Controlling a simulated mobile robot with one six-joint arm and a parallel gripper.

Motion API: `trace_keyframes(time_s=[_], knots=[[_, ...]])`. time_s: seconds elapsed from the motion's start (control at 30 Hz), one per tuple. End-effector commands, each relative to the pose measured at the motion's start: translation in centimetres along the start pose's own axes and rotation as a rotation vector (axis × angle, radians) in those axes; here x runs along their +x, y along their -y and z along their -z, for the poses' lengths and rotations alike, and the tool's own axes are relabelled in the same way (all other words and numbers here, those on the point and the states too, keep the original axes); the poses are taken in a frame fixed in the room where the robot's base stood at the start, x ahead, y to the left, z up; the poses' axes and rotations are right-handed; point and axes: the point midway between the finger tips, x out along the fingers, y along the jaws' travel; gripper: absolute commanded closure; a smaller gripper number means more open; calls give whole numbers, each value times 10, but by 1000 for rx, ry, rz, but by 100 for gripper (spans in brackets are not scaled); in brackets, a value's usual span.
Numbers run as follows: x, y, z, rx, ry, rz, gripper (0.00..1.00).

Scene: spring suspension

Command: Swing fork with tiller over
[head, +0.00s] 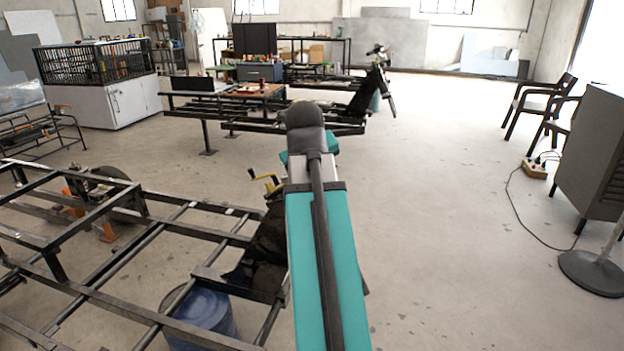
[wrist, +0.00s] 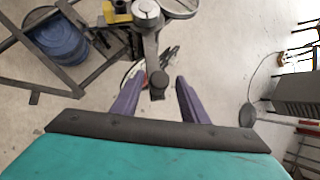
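In the wrist view, my gripper (wrist: 158,84) has two purple fingers standing well apart. A grey metal bar (wrist: 149,44), which looks like the tiller of the fork, comes down from the top edge. My arm hides the gripper and most of the fork in the head view.
A black steel frame (head: 143,212) fills the left, with a blue drum (head: 203,318) under it. A second frame (head: 305,122) stands behind. A grey cabinet (head: 592,150), chairs (head: 540,105) and a floor cable (head: 522,215) are on the right. The floor between is clear.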

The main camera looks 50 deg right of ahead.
Motion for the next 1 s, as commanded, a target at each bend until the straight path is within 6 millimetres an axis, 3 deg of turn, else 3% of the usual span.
trace_keyframes(time_s=[0.47, 1.0], knots=[[-6, 0, -2, 0, 6, -2, 60], [-66, 1, -1, 0, 6, -1, 60]])
